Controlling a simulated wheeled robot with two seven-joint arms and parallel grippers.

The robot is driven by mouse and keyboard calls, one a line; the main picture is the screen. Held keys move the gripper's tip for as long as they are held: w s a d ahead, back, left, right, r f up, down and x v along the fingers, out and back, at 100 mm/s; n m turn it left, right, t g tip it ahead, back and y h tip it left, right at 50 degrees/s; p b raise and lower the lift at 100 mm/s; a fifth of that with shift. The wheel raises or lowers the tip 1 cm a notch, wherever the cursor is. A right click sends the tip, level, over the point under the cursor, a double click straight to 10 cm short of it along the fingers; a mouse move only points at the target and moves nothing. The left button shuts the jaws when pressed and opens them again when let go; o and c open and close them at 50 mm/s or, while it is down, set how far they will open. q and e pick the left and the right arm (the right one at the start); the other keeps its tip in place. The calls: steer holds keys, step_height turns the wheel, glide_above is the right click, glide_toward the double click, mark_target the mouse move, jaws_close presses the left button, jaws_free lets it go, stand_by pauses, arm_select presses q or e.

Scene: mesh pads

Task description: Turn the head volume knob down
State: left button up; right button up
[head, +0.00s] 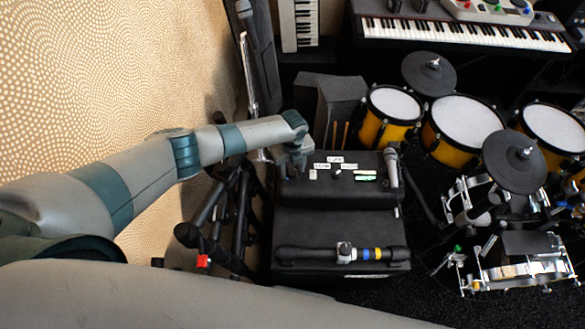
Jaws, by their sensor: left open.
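The black amplifier head (345,195) sits on a larger black cabinet. Small white labels and a green-marked one surround a small dark knob (337,171) on its upper surface. The knob is too small to tell where it points. My left gripper (293,164) is open at the amplifier head's left end, fingers pointing down. It is left of the knob and apart from it, with nothing seen between its fingers. My right gripper is not in view.
A dark rod with blue and yellow bands (300,254) lies across the cabinet's front. Black stands (240,205) crowd the left side by the patterned wall. Drums (462,125) stand to the right, keyboards (465,33) behind.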

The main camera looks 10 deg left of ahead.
arm_select(q)
steer(key=c, duration=1)
steer(key=shift+c, duration=0.2)
